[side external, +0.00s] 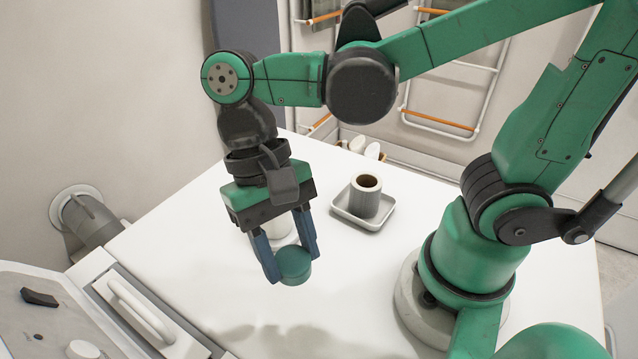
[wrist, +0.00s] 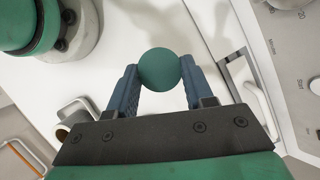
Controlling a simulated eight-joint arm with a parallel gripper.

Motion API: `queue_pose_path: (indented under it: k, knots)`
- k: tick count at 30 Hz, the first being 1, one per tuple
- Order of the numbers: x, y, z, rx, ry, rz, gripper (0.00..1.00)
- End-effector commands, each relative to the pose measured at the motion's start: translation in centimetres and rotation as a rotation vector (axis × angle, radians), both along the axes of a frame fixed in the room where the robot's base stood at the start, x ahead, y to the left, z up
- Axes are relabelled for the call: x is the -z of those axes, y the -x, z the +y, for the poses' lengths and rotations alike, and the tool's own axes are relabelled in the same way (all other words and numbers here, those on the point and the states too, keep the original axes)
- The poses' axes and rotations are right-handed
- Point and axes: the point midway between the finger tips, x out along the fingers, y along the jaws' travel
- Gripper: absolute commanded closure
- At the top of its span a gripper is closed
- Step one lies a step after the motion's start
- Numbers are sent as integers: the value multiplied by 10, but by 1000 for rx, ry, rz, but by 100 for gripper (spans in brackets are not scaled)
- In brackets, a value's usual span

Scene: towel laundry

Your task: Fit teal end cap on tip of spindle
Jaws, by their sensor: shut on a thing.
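The teal end cap (side external: 294,265) is a short round piece held between the two blue fingers of my gripper (side external: 289,268), above the white worktop. In the wrist view the cap (wrist: 160,68) shows as a teal disc between the fingertips of my gripper (wrist: 160,88). A pale, rounded thing (side external: 281,229) shows between and behind the fingers; it is mostly hidden, and I cannot tell whether it is the spindle. No spindle tip is clearly visible in either view.
A machine with a white handle (side external: 142,312) is at the lower left. The white worktop (side external: 190,240) is mostly clear. Racks (side external: 440,122) stand behind.

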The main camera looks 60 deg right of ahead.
Motion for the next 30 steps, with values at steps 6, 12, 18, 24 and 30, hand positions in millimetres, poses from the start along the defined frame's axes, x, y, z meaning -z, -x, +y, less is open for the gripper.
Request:
queue_pose_path:
  k: [6, 12, 18, 24, 30]
  knots:
    - [-42, 0, 0, 0, 0, 0, 100]
    - [-67, 0, 0, 0, 0, 0, 100]
    - [-69, -20, -9, 139, 1, -4, 100]
    - [-47, -71, -49, 555, 5, -8, 100]
    - [-28, -104, -95, 903, 2, -3, 100]
